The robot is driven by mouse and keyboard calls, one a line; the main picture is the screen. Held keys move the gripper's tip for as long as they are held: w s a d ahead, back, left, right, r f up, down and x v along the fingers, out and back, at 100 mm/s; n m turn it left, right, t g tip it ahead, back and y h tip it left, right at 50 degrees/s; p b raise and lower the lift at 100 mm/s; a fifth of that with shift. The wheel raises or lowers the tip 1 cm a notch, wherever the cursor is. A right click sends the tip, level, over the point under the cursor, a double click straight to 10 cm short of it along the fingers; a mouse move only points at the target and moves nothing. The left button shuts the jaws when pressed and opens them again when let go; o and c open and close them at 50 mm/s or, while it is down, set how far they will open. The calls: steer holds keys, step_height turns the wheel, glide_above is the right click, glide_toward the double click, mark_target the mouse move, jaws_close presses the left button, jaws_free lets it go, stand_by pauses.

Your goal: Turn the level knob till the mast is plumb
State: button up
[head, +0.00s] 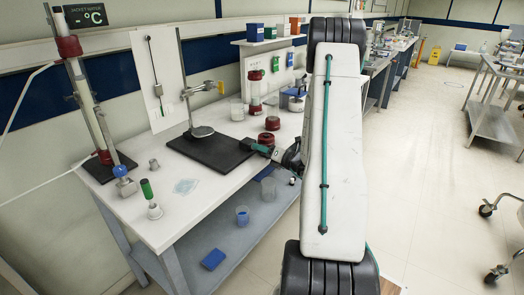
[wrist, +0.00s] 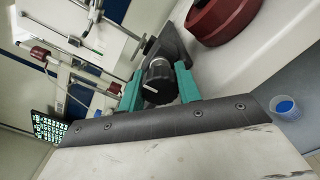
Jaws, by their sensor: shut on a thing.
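The mast (head: 184,80) is a thin metal rod on a round foot on a black base plate (head: 212,155), on the white bench. It leans slightly in the head view; I cannot tell its true tilt. A plumb line (head: 153,65) hangs before a white board behind it. The level knob (wrist: 158,82) is black and ribbed with a pale line on its face, at the plate's near right corner. My gripper (wrist: 159,88) has teal fingers shut on the knob, one on each side. In the head view my gripper (head: 271,152) partly hides the knob.
A dark red round vessel (wrist: 218,18) stands close beside the knob. A tall glass column (head: 88,95) with red ends stands at the left. A green-topped valve (head: 148,195) is near the bench's front edge.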

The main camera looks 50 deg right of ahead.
steer(key=o, duration=1)
steer(key=shift+a, duration=0.1)
steer(key=shift+c, duration=0.2)
